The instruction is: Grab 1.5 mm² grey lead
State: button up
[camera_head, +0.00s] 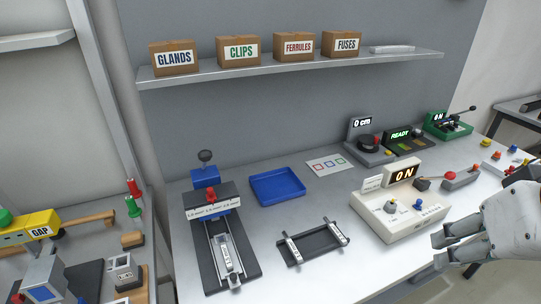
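No grey lead can be clearly made out in the head view. A dark fixture (243,258) stands at the left of the bench, with a white label strip (212,208) across it. The strip seems to carry mm² sizes, too small to read surely. A metal piece lies along the fixture's channel, and a red knob (210,196) stands above the strip. My gripper (437,250) is at the right front, beside the white ON device, with its fingers apart and nothing seen between them. It is far from the fixture.
A blue tray (277,186), a black frame with two clamps (314,243) and the white ON device (400,209) lie between. More devices stand at the back right. A shelf (290,68) with labelled boxes hangs above. Another cluttered bench is at left.

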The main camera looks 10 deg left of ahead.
aim_at(228, 263)
jog(key=u, duration=0.95)
jog(key=i+u, duration=0.1)
jog(key=i, duration=0.3)
jog(key=k, duration=0.2)
